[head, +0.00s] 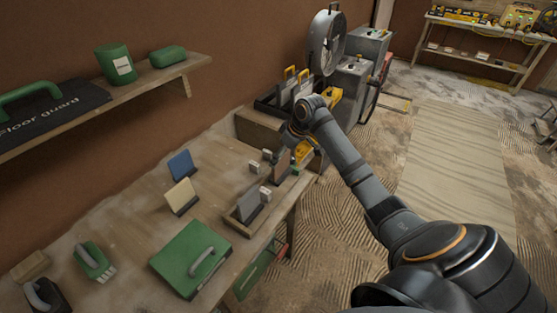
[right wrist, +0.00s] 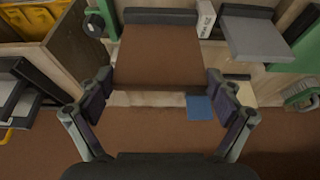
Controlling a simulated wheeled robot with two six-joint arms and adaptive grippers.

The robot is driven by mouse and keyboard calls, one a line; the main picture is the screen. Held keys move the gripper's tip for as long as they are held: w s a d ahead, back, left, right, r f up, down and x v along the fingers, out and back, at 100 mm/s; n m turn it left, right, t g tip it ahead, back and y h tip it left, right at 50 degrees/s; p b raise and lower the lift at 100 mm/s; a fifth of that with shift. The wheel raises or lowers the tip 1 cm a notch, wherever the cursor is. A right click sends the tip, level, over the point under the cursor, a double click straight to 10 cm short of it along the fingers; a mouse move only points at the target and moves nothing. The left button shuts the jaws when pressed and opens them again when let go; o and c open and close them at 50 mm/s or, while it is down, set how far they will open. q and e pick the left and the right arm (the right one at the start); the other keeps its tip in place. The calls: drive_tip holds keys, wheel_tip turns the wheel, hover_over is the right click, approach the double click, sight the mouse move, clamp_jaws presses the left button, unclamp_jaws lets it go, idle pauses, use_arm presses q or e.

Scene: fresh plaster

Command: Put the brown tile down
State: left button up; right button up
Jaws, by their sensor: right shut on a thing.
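The brown tile (right wrist: 160,55) fills the middle of the right wrist view, between the two fingers of my right gripper (right wrist: 160,82), which is shut on it. A dark bar (right wrist: 160,16) lies along the tile's far edge; I cannot tell whether the tile rests in it. In the head view the brown tile (head: 282,167) is near the bench's right edge, tilted upright, below my right gripper (head: 292,148), which is partly hidden by its own arm. My left gripper is in neither view.
A grey tile (head: 248,207) stands nearby, with small white blocks (head: 265,194) around it. A blue tile (head: 182,163) and a cream tile (head: 181,195) stand to the left.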

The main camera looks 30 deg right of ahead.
sight(279, 164)
drive_tip(key=shift+w+d+f, duration=0.15)
drive_tip(key=shift+w+f, duration=1)
drive_tip(key=shift+f, duration=0.05)
drive_tip(key=shift+w+f+p, duration=0.25)
drive_tip(key=shift+f+p, duration=0.05)
drive_tip(key=shift+f, duration=0.1)
wheel_tip(279, 164, down, 2)
drive_tip(key=shift+f+p, duration=0.2)
drive_tip(key=shift+p, duration=0.3)
drive_tip(key=shift+f, duration=0.25)
drive_tip(key=o, duration=1.5)
drive_tip(key=shift+f, duration=0.15)
drive_tip(key=shift+s, duration=0.1)
